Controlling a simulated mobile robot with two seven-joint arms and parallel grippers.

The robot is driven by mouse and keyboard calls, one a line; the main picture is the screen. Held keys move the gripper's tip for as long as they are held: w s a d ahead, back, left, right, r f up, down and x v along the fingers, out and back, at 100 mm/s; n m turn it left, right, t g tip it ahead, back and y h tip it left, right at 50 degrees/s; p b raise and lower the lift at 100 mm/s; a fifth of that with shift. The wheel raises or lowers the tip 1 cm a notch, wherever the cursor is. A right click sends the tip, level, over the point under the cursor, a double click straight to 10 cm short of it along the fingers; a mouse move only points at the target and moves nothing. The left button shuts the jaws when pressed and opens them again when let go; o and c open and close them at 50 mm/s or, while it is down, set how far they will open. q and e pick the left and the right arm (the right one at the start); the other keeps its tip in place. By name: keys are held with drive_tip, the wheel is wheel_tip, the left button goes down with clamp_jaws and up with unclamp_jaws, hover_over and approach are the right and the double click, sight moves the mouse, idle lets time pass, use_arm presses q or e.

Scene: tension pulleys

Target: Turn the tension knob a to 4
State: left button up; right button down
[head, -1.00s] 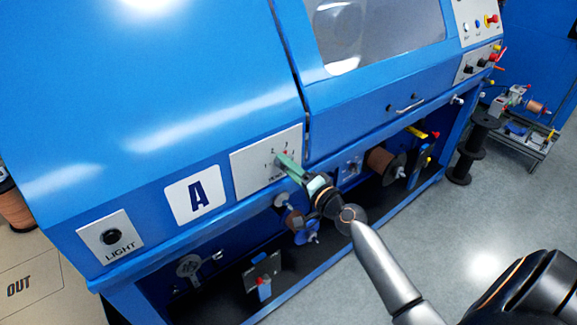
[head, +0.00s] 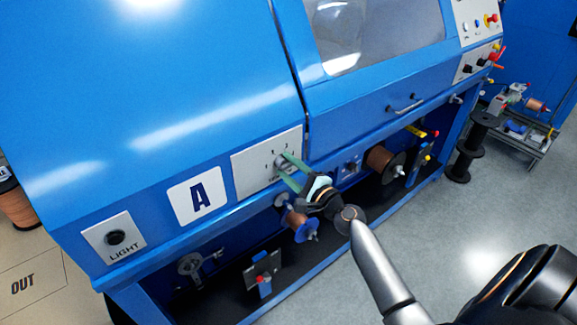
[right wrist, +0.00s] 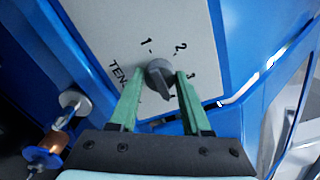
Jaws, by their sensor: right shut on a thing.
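The tension knob (head: 280,167) is a grey dial knob on a pale panel (head: 245,174) next to the big letter A. In the right wrist view the knob (right wrist: 158,74) shows with the marks 1, 2 and 3 around its upper and right side. Its grip bar points down the picture, toward the gripper; the mark there is hard to read. My right gripper (head: 284,172) has its green fingers on either side of the knob, shut on it; the fingers (right wrist: 157,88) also flank it in the right wrist view. My left gripper is not in view.
A LIGHT switch panel (head: 114,236) sits left of the A label (head: 197,199). Below the panel, a blue ledge runs along the machine, with spools such as a copper one (head: 380,158) under it. Grey floor (head: 455,240) is free at the right.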

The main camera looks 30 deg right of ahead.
drive_tip(key=shift+m, duration=0.4)
drive_tip(key=shift+c, duration=1.8)
unclamp_jaws()
drive_tip(key=shift+s, duration=0.15)
drive_tip(key=s+d+b, duration=0.1)
drive_tip(key=s+b, duration=0.1)
drive_tip(key=s, duration=1)
drive_tip(key=shift+s, duration=0.1)
